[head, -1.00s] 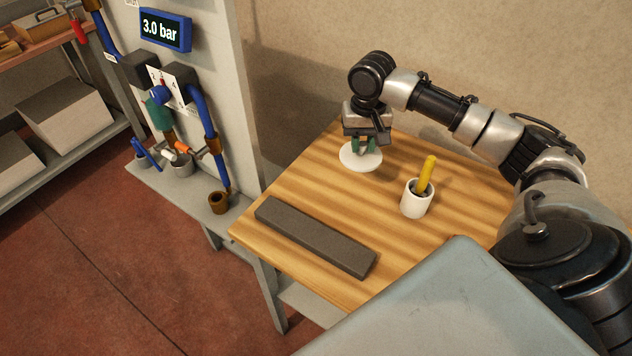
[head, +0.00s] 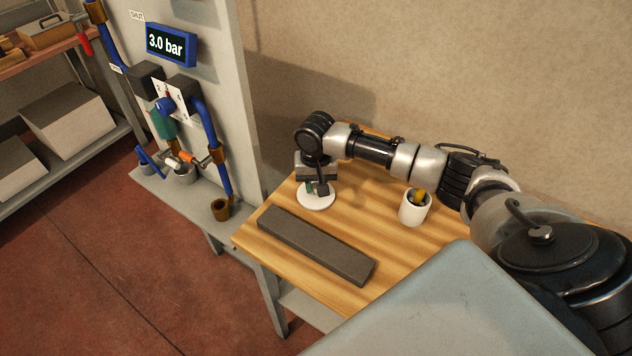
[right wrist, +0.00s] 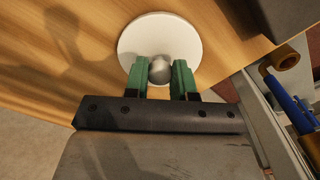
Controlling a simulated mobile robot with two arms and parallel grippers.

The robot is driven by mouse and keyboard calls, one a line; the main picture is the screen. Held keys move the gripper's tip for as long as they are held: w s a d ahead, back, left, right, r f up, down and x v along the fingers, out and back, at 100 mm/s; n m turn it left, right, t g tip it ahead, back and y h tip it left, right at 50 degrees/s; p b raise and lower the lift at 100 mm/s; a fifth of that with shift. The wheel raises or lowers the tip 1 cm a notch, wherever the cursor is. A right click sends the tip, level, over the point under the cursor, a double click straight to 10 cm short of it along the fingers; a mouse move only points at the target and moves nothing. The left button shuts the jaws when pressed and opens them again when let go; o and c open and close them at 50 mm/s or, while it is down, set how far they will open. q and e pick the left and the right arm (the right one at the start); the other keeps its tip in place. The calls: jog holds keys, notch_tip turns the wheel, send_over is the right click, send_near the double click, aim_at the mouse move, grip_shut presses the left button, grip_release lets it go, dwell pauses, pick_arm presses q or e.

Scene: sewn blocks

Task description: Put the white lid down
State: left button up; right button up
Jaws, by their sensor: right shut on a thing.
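The white lid (head: 316,199) is a round disc over the wooden table, near its left back side. In the right wrist view the lid (right wrist: 186,36) shows a round grey knob (right wrist: 162,69) at its near part. My right gripper (head: 317,188) is above the lid, and its green fingers (right wrist: 161,80) are shut on the knob from both sides. Whether the lid touches the table or hangs just over it I cannot tell. My left gripper is in neither view.
A long dark grey bar (head: 316,246) lies on the wooden table (head: 375,228) in front of the lid. A white cup (head: 414,208) with a yellow-handled thing stands to the right. A grey panel with pipes and a brown cup (head: 221,209) is left of the table.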

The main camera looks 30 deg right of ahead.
jog(key=shift+f, duration=0.1)
jog(key=o, duration=0.9)
notch_tip(320, 180, up, 12)
jog(key=shift+b, duration=0.4)
